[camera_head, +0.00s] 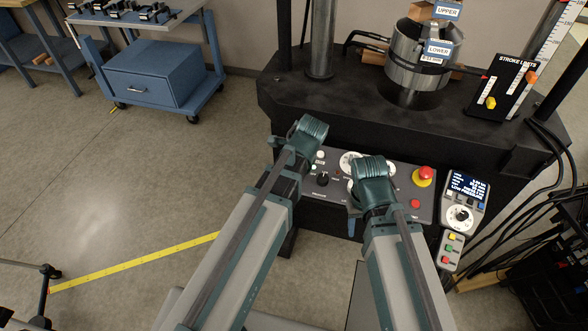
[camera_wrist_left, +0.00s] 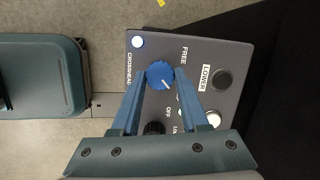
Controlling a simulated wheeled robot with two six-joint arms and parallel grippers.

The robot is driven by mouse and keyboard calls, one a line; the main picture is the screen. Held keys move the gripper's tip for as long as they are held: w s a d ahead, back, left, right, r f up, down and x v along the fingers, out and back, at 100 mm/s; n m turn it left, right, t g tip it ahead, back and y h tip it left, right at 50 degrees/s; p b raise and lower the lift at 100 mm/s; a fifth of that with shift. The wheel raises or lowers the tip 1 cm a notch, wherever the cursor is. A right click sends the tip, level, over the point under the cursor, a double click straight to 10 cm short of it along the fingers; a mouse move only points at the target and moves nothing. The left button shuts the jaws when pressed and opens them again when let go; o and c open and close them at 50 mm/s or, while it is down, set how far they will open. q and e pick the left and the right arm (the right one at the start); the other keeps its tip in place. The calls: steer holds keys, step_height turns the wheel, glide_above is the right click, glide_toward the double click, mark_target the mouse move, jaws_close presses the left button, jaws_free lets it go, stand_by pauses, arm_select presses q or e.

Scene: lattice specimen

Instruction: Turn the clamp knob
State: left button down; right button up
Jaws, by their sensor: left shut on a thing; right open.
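A round blue knob (camera_wrist_left: 159,73) with a white pointer line sits on a grey panel (camera_wrist_left: 205,55) in the left wrist view. The words CROSSHEAD and FREE are beside it. My left gripper (camera_wrist_left: 160,79) has its two blue fingers closed on either side of the knob. The pointer line slants down and to the right in that view. In the head view my left arm and wrist (camera_head: 300,135) cover the knob. My right gripper (camera_head: 354,212) hangs in front of the control panel (camera_head: 405,200), mostly hidden by its own wrist; it is open.
A black knob (camera_wrist_left: 154,128), a dark button (camera_wrist_left: 221,80) and a white button (camera_wrist_left: 213,118) lie close to my left fingers. A red emergency button (camera_head: 425,174) and a hand-held pendant (camera_head: 462,205) are right of my right wrist. Cables run at far right.

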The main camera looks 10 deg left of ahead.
stand_by(0.3)
arm_select(q)
steer(key=shift+c, duration=2.1)
jaws_free()
steer(key=shift+r, duration=0.1)
steer(key=p+v, duration=1.3)
steer(key=shift+s+r, duration=0.15)
steer(key=shift+r, duration=0.15)
steer(key=shift+d, duration=0.15)
